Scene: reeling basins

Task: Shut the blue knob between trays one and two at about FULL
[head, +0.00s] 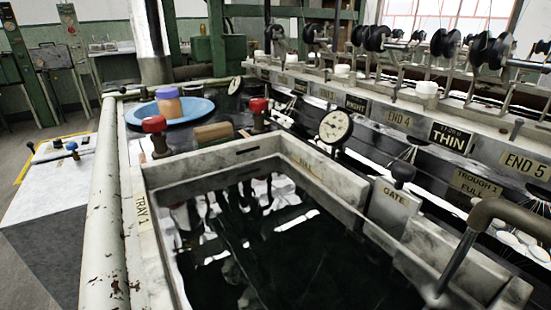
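A small blue knob (71,147) shows on the pale bench at the left; it is too small to tell how it is turned. No word FULL can be read beside it. The label TRAY 1 (142,211) is on the left rim of the large basin (158,180), which holds dark, reflecting liquid. I see no label for tray two. My gripper is not in view.
A round dial (335,127) stands at the basin's far side. A GATE plate (394,195) and curved pipe (485,220) are at right.

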